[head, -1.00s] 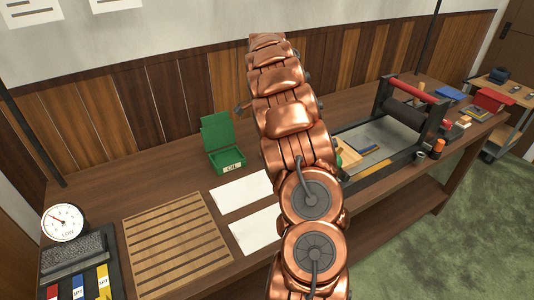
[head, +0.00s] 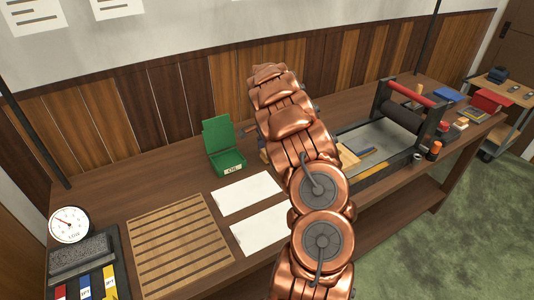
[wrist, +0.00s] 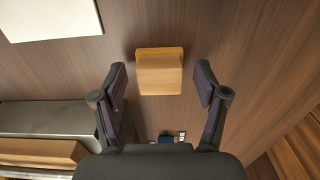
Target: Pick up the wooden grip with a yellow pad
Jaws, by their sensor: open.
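A small wooden block (wrist: 160,72), which looks like the wooden grip, stands on the dark wooden bench in the wrist view. My gripper (wrist: 161,80) is open, with one finger to the left and one to the right of the block and a gap on both sides. My gripper is hidden behind my arm there.
The open green box (head: 226,160) stands left of my arm. White sheets (head: 247,193) and a slatted wooden rack (head: 180,245) lie nearer. The roller press (head: 400,115) stands to the right. In the wrist view the grey metal bed (wrist: 50,118) lies at the left.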

